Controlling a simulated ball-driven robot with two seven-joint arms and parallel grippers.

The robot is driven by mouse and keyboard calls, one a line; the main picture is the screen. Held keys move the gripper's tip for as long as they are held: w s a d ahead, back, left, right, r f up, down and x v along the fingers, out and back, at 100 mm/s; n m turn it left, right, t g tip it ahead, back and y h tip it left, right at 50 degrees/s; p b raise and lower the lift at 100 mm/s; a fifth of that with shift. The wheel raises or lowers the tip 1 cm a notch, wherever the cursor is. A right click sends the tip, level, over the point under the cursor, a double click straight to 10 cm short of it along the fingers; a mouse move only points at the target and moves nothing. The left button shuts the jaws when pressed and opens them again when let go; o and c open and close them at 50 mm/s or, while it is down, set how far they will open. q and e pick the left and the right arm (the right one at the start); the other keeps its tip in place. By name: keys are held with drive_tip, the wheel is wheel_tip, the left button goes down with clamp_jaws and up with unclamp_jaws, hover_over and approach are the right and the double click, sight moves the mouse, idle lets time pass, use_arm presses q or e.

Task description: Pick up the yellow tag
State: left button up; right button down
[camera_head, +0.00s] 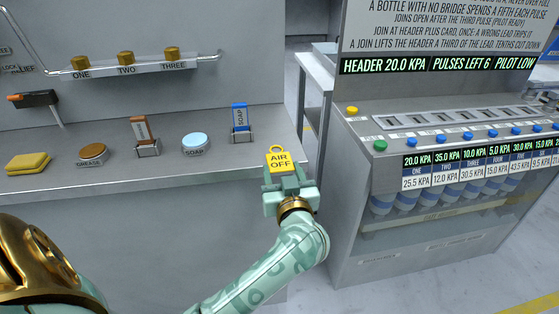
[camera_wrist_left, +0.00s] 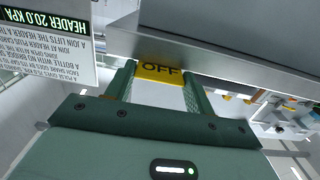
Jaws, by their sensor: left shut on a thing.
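The yellow tag (camera_head: 280,161) reads "AIR OFF" and has a ring at its top. It is at the front right end of the grey shelf (camera_head: 120,180). My left gripper (camera_head: 284,178) is shut on the tag's lower part. In the left wrist view the tag (camera_wrist_left: 160,73) sits between the two fingers of my left gripper (camera_wrist_left: 158,85), beside the shelf's edge. Whether the tag still touches the shelf I cannot tell. My right gripper is not in view.
On the shelf are a yellow sponge (camera_head: 27,163), a grease tin (camera_head: 92,155), a brown block in a holder (camera_head: 143,135), a soap disc (camera_head: 195,145) and a blue block in a holder (camera_head: 240,120). The press console (camera_head: 450,140) stands right, across a gap.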

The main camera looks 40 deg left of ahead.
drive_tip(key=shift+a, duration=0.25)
